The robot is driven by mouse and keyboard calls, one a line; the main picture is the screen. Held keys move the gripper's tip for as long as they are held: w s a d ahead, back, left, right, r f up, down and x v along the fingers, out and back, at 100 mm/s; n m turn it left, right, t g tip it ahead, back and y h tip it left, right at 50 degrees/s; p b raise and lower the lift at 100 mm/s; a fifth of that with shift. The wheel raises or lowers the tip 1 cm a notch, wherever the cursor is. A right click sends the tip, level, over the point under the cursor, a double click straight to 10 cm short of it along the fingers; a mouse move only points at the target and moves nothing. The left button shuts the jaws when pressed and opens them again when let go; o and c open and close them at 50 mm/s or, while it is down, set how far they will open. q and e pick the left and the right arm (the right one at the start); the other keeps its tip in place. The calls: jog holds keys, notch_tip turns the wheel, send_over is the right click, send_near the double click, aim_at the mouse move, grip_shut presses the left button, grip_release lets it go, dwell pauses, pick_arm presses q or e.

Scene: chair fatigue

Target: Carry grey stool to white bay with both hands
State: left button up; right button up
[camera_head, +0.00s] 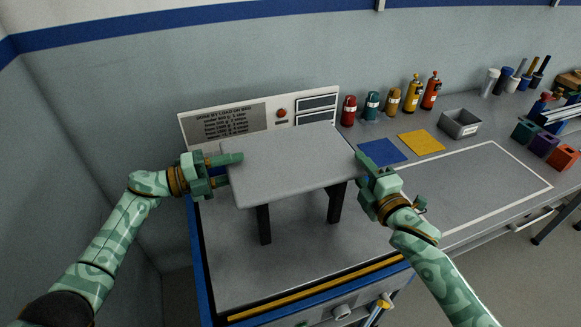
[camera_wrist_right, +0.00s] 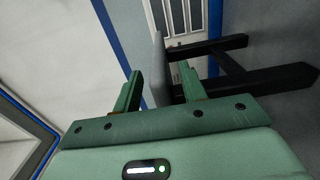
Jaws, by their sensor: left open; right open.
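The grey stool (camera_head: 292,163) stands upright on dark legs on the rig's grey platform; some of its legs are hidden under the seat. My left gripper (camera_head: 229,169) is open at the seat's left edge, with one finger over the top and the other lower down beside the edge. My right gripper (camera_head: 364,172) is open at the seat's right edge. In the right wrist view the stool's seat (camera_wrist_right: 158,62) shows edge-on between the open fingers of that gripper (camera_wrist_right: 160,90). The white bay (camera_head: 478,186) is a white-outlined empty rectangle on the bench at the right.
The rig platform (camera_head: 232,273) has blue sides and a yellow front strip. A sign panel (camera_head: 232,122) stands behind the stool. Blue (camera_head: 381,152) and yellow (camera_head: 421,142) squares, a grey bin (camera_head: 460,123) and several bottles lie behind the bay. Coloured boxes (camera_head: 544,143) stand to its right.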

aim_at(248, 162)
pick_arm(q)
jog(key=shift+x, duration=1.9)
pick_arm(e)
jog(key=shift+x, duration=1.95)
pick_arm(q)
grip_shut()
pick_arm(e)
grip_shut()
pick_arm(q)
jog(key=shift+a+f, duration=0.1)
